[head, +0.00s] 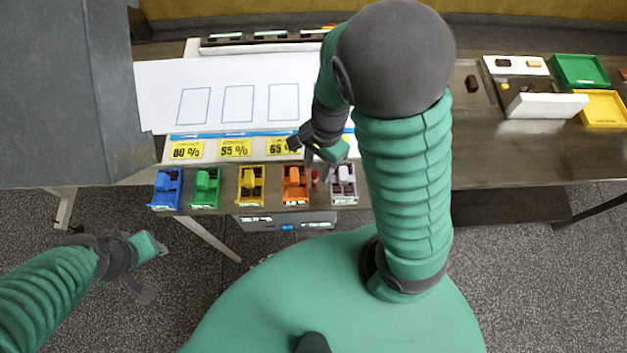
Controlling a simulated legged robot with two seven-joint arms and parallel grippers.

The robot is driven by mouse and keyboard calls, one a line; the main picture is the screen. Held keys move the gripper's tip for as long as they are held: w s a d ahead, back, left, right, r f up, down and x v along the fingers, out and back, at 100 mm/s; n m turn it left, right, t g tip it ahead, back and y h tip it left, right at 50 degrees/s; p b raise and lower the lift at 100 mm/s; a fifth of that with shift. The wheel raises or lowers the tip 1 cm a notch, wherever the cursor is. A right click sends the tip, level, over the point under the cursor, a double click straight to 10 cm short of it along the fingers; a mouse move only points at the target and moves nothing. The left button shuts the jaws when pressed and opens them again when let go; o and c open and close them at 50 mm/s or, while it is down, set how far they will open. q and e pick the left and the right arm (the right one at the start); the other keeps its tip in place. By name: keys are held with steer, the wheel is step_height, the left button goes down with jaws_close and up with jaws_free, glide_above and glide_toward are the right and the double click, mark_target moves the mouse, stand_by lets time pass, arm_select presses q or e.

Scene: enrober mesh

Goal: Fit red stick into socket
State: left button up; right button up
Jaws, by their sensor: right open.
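A small red stick (315,179) stands at the front edge of the table, between an orange holder (295,186) and a white-grey holder (343,185). My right gripper (318,156) is open, just behind and above the red stick; no contact with it can be made out. My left gripper (156,272) is open and empty over the floor at lower left, well away from the table. I cannot tell which opening is the socket.
Blue (166,188), green (205,187) and yellow (250,186) holders line the front edge. Behind them are yellow percentage labels (235,148) and a white sheet with outlined rectangles (220,80). Green (580,71) and yellow trays (603,108) stand far right. A grey panel (65,90) blocks the left.

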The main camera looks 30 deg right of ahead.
mark_target(316, 172)
steer(key=f, duration=0.1)
steer(key=w+f, duration=0.1)
steer(key=shift+w+a+f, duration=0.15)
steer(key=shift+w+f, duration=0.15)
steer(key=shift+f, duration=0.05)
steer(key=f, duration=0.3)
steer(key=shift+d+f+b, duration=0.1)
steer(key=shift+d+b, duration=0.15)
steer(key=shift+b, duration=0.15)
steer(key=shift+s+d+f, duration=0.15)
steer(key=shift+f, duration=0.05)
steer(key=shift+s, duration=0.15)
steer(key=shift+w+a+r, duration=0.1)
steer(key=shift+w+a, duration=0.1)
steer(key=shift+a, duration=0.4)
steer(key=c, duration=0.6)
steer(key=shift+a, duration=0.1)
jaws_close()
steer(key=shift+s+d, duration=0.15)
steer(key=shift+d, duration=0.3)
arm_select(q)
steer(key=shift+w+d+f, duration=0.35)
steer(key=shift+w+d, duration=0.2)
steer(key=shift+d, duration=0.2)
arm_select(e)
steer(key=shift+d, duration=0.15)
